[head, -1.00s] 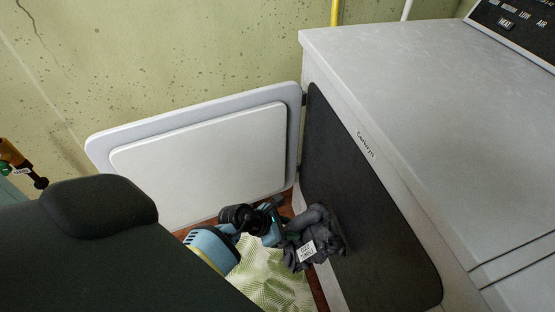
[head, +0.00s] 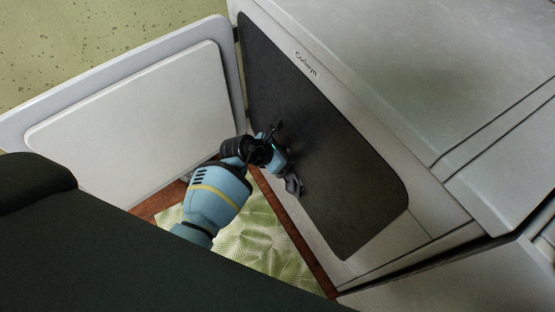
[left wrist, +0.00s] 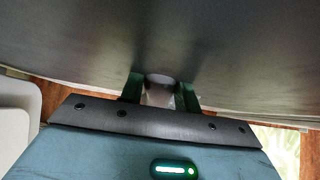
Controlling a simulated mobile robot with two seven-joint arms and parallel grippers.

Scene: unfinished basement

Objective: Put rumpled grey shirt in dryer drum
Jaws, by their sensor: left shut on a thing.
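The rumpled grey shirt (head: 293,185) shows in the head view only as a small dark grey fold below my left gripper, at the near edge of the dryer's dark opening. The rest of it is hidden. My left gripper (head: 278,148) is at the dark opening of the dryer drum (head: 335,165), its arm coming in from the left. It is shut on the shirt. In the left wrist view the green fingertips (left wrist: 160,92) have a pale grey patch between them, under a broad grey surface. My right gripper is out of view.
The dryer's white door (head: 140,115) stands open to the left of the opening. The white dryer top (head: 400,75) is bare. A green leaf-patterned rug (head: 250,240) lies on the reddish floor below.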

